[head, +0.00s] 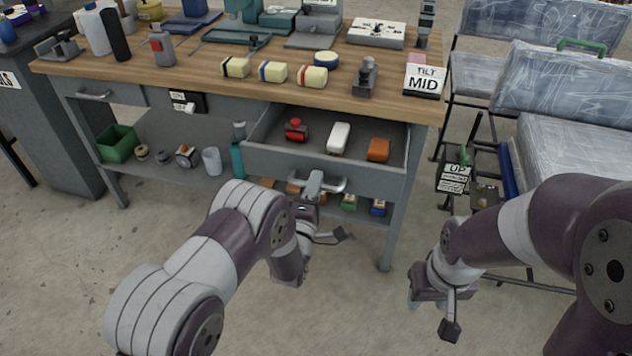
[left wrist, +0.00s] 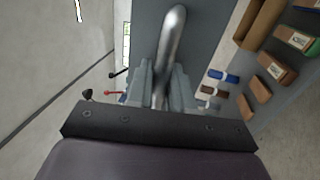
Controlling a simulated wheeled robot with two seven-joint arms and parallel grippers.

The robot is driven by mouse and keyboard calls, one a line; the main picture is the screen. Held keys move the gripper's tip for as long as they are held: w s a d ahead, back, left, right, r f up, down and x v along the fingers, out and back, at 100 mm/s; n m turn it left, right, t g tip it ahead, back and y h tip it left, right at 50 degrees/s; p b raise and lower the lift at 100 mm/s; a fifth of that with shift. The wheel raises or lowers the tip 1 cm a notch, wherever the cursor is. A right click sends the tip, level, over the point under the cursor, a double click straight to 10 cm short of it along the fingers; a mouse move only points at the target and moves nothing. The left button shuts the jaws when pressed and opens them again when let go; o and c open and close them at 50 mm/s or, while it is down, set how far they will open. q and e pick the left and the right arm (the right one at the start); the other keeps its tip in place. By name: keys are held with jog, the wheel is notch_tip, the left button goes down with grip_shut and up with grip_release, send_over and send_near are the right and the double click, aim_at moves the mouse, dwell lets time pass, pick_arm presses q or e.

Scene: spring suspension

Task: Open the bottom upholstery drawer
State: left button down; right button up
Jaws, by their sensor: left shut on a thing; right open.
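A grey drawer (head: 280,155) under the right part of the workbench stands pulled out. A red item (head: 295,130), a white item (head: 339,138) and an orange item (head: 378,150) lie in it. My left gripper (head: 314,186) is at the drawer's front and shut on its metal handle (head: 330,184). In the left wrist view the handle (left wrist: 172,45) runs between the fingers of the left gripper (left wrist: 162,85). My right gripper (head: 440,295) is apart from the bench, low at the right, and open; its fingers are partly hidden.
The wooden bench top (head: 215,85) holds tools, bottles and several cream blocks. A lower shelf carries a green bin (head: 117,143) and several small items. Plastic-wrapped seats (head: 570,90) stand at the right. Floor in front is clear.

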pick_arm(q)
jog(key=shift+s, duration=0.15)
jog(key=c, duration=1.2)
grip_release()
jog(key=shift+o, duration=0.2)
jog(key=p+v, duration=0.1)
jog(key=v, duration=1.1)
jog(key=shift+s+p, duration=0.3)
jog(key=shift+f, duration=0.1)
